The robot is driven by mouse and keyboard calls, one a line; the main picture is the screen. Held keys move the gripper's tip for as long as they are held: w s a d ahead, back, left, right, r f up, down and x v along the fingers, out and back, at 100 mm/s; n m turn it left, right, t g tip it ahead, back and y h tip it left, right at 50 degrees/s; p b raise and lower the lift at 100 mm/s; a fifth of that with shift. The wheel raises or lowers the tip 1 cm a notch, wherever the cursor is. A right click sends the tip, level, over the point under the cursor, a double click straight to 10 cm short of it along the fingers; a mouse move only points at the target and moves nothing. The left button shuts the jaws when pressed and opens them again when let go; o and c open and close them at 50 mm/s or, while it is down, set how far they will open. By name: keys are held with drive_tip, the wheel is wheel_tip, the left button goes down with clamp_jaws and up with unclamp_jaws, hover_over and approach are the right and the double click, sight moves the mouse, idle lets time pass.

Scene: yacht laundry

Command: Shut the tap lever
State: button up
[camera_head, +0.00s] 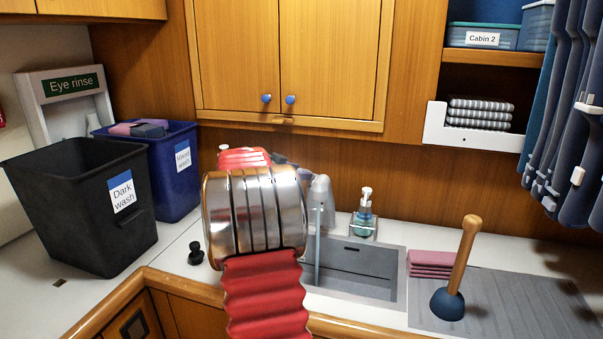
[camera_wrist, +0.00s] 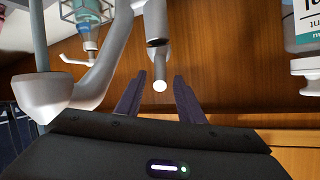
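The grey tap (camera_head: 320,192) stands behind the sink, partly hidden by my arm in the head view. A thin pale stream (camera_head: 317,255), seemingly water, runs from its spout down into the sink. In the wrist view, which looks upside down, the curved spout (camera_wrist: 95,80) is at the left. The tap lever (camera_wrist: 160,72), a grey stem with a pale round tip, shows in the middle. My gripper (camera_wrist: 158,90) is open, its dark fingers either side of the lever tip in the picture. I see no contact. The head view mostly hides my gripper behind my arm.
A soap dispenser (camera_head: 364,220) stands right of the tap; it also shows in the wrist view (camera_wrist: 88,12). A labelled bottle (camera_wrist: 303,30) is at the wrist view's right.

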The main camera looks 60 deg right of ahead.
drive_tip(key=shift+x, duration=0.95)
clamp_jaws()
